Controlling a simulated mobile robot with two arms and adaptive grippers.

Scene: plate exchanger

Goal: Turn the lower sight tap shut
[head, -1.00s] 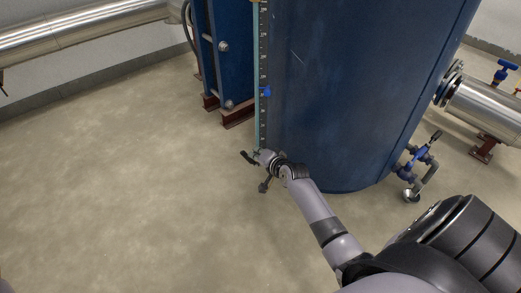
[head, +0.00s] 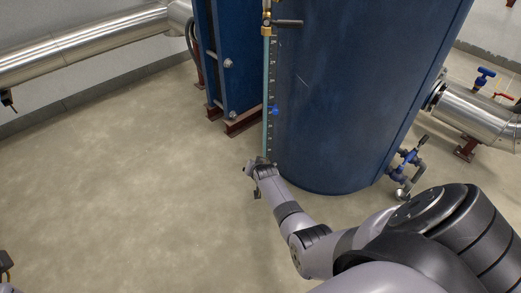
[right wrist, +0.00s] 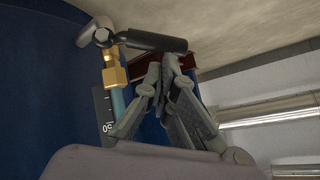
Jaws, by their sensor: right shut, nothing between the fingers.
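The lower sight tap shows in the right wrist view, with a round metal body (right wrist: 103,32) on a brass fitting (right wrist: 114,72). Its black lever (right wrist: 155,41) points right, roughly crosswise to the sight tube (right wrist: 119,101). My right gripper (right wrist: 163,66) is shut and empty, its fingertips just below the lever with a small gap apparent. In the head view my right gripper (head: 257,168) is at the foot of the sight tube (head: 267,95) and hides the lower tap. A dark piece at the lower left edge appears to be my left gripper (head: 5,264); its jaws are unclear.
The blue tank (head: 345,100) stands right behind the tube. The upper sight tap (head: 267,22) has its dark lever pointing right. The blue plate exchanger (head: 228,60) stands to the left. A blue-handled valve (head: 409,158) is at the tank's right. The floor at left is clear.

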